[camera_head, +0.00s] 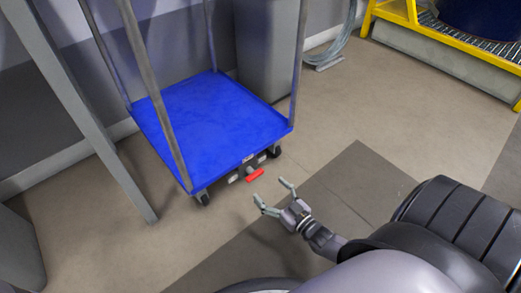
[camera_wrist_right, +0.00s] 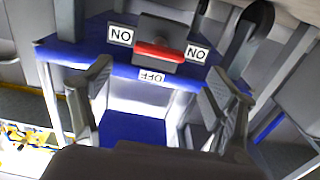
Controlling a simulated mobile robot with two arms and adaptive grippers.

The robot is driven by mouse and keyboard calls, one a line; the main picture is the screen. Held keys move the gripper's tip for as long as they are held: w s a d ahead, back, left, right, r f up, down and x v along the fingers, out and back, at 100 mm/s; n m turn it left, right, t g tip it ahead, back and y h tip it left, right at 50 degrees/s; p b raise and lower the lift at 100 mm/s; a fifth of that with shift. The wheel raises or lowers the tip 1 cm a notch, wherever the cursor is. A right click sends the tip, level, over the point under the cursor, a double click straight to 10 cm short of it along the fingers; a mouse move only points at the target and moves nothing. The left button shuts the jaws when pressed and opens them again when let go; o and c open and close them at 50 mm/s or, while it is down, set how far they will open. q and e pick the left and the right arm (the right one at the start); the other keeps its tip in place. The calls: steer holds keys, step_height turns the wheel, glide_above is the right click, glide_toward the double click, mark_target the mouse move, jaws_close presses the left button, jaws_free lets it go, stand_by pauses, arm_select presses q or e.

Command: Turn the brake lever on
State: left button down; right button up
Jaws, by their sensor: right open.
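The red brake lever (camera_head: 255,175) sits at the low front edge of a blue platform cart (camera_head: 215,112), between its front wheels. In the right wrist view the lever (camera_wrist_right: 160,52) shows as a red bar on a grey block, between two labels that read ON upside down; an upside-down OFF label (camera_wrist_right: 152,77) is on the blue edge. My right gripper (camera_head: 271,191) is open and empty, just in front of the lever and apart from it. Its fingers frame the lever in the wrist view. My left gripper is not in view.
Grey upright posts (camera_head: 155,85) rise from the cart's corners. A slanted grey beam (camera_head: 75,100) stands left of the cart. A grey bin-like box (camera_head: 268,50) is behind it. A yellow frame with rollers (camera_head: 450,35) is at the back right. The floor right of the cart is clear.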

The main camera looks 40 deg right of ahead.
steer(key=s, duration=0.3)
steer(key=shift+s+d, duration=0.15)
steer(key=shift+s, duration=0.25)
steer(key=shift+r, duration=0.1)
